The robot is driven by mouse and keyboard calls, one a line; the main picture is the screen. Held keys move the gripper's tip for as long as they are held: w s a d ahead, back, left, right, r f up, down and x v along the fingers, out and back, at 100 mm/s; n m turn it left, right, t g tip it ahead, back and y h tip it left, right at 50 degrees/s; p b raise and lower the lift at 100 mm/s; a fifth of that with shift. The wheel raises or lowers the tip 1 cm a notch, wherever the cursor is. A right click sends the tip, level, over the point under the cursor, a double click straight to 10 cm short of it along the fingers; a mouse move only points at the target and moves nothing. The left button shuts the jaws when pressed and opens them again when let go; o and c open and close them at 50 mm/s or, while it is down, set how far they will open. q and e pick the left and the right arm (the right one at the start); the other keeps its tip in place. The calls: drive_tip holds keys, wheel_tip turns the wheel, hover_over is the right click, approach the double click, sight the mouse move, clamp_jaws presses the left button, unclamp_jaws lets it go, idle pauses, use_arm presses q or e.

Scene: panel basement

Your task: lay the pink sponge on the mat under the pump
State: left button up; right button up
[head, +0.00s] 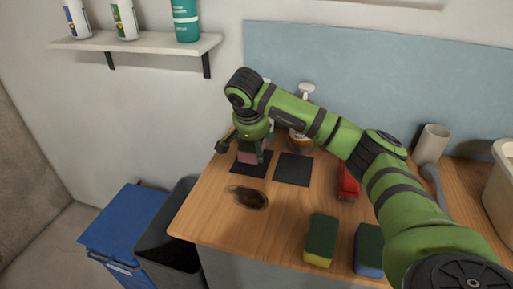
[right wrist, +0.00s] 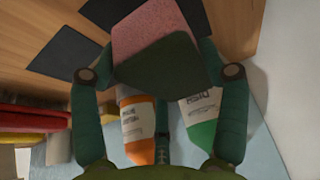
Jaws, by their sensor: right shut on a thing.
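The pink sponge (head: 247,157) is held in my right gripper (head: 252,148) over the left of two dark square mats. In the right wrist view the sponge (right wrist: 155,30), pink with a dark green side, sits between the two fingers (right wrist: 158,62). The left mat (head: 264,168) is partly hidden by the sponge and gripper; the right mat (head: 293,169) is bare. I cannot tell whether the sponge touches the mat. My left gripper is out of view.
A dark brown oval thing (head: 247,197) lies in front of the mats. Two green-topped sponges, one yellow (head: 320,240) and one blue (head: 368,250), lie near the front edge. A red object (head: 348,183) and a grey cup (head: 431,144) are to the right. Bins stand left of the counter.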

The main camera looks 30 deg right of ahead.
drive_tip(key=shift+f, duration=0.8)
drive_tip(key=shift+w+d+f+p, duration=0.25)
drive_tip(key=shift+d+f+p, duration=0.05)
drive_tip(key=shift+f+p, duration=0.25)
drive_tip(key=shift+f, duration=0.1)
drive_tip(key=shift+f, duration=0.1)
drive_tip(key=o, duration=0.8)
drive_tip(key=b+v, duration=0.1)
drive_tip(key=v, duration=1.1)
drive_tip(key=shift+r, duration=0.2)
